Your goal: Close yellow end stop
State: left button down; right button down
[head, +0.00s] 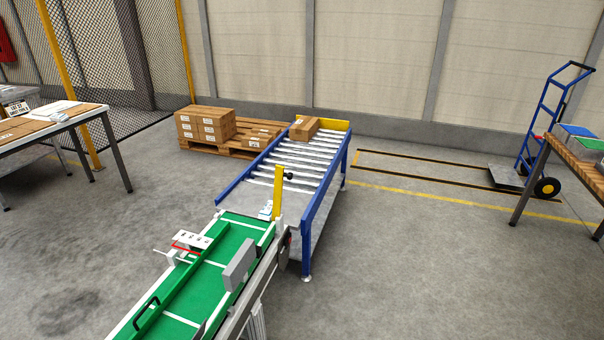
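A yellow upright bar (278,192) with a black knob (288,176) stands at the far right corner of the green belt conveyor (215,262), where it meets the blue-framed roller conveyor (314,238). The bar points straight up, and the gap between belt and rollers is not crossed by it. A second yellow piece, an end plate (335,125), runs across the far end of the rollers. I cannot tell from looks alone which is called the end stop. Neither of my grippers is in view.
A cardboard box (304,129) sits at the far end of the rollers. A grey block (239,264) is at the belt's right side. A white switch panel (193,242) is at its left. Boxes on a pallet (217,147), tables and a blue hand truck (546,130) stand around open floor.

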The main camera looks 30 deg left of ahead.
aim_at(279, 172)
jog(key=u, duration=0.5)
jog(key=i, duration=0.8)
jog(key=u, duration=0.75)
